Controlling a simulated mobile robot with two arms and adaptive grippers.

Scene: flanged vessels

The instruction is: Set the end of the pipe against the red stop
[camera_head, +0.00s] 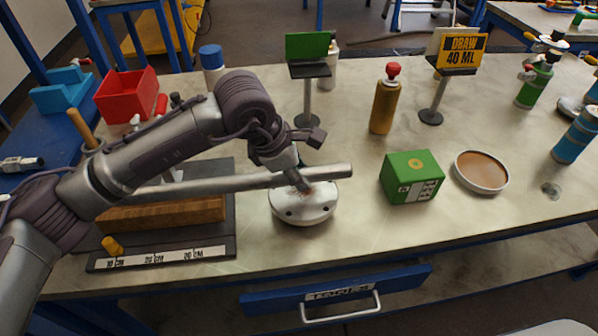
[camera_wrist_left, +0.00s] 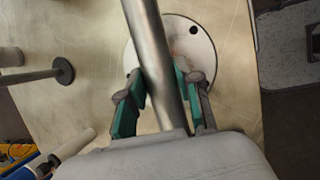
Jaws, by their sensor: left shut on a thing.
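The pipe (camera_head: 235,184) is a long grey metal tube, held roughly level, with its right end free over the bench. My left gripper (camera_head: 298,180) is shut on it toward that end. In the left wrist view, the green-padded fingers of the gripper (camera_wrist_left: 160,90) lie on both sides of the pipe (camera_wrist_left: 148,40). The pipe's left part passes above a dark board with a centimetre scale (camera_head: 160,258) and a wooden block (camera_head: 165,213); its left end is partly hidden by my arm. I cannot make out the red stop. My right gripper is not in view.
A white round piece with dark holes (camera_head: 303,209) sits beneath the gripper. A green box (camera_head: 411,178), an orange bottle (camera_head: 384,103) and a brown dish (camera_head: 482,172) stand to the right. A yellow peg (camera_head: 112,246) is at the board's front left. The front right bench is clear.

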